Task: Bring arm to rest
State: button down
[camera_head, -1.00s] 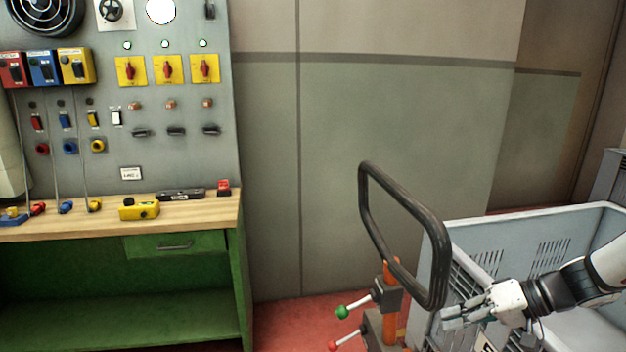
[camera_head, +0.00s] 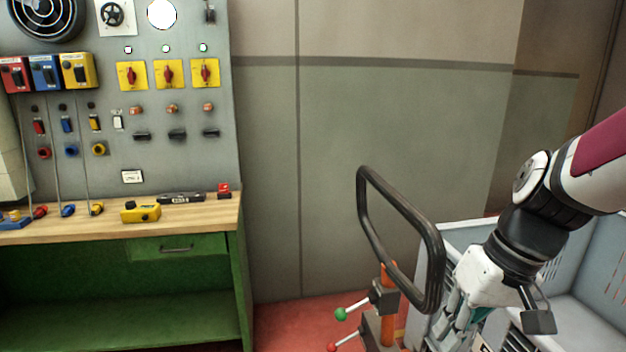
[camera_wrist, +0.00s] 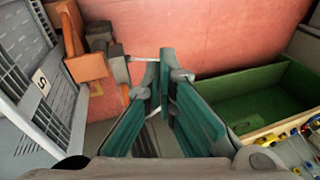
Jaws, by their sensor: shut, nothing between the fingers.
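My gripper (camera_head: 453,318) hangs at the lower right of the head view, with its fingers pointing down beside the near left end of the grey bin. In the wrist view my gripper (camera_wrist: 160,78) shows its teal-padded fingers drawn together at the tips, with nothing held between them. My arm comes in from the right edge and bends down over the bin. No cork stoppers can be made out in either view.
The grey slotted bin (camera_head: 592,258) stands below my arm. A black loop handle (camera_head: 362,215) and an orange post (camera_head: 387,310) with levers stand just left of my gripper. A green workbench (camera_head: 185,305) is at left. Red floor (camera_head: 285,325) lies between.

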jog(key=s+r+t+h, duration=0.1)
jog(key=s+r, duration=0.2)
jog(key=s, duration=0.3)
jog(key=s+r+m+t+h+p, duration=0.1)
jog(key=s+r+t+h, duration=0.1)
jog(key=s+r, duration=0.2)
jog(key=shift+s, duration=0.95)
jog(key=shift+a+r, duration=0.1)
dwell(0.4)
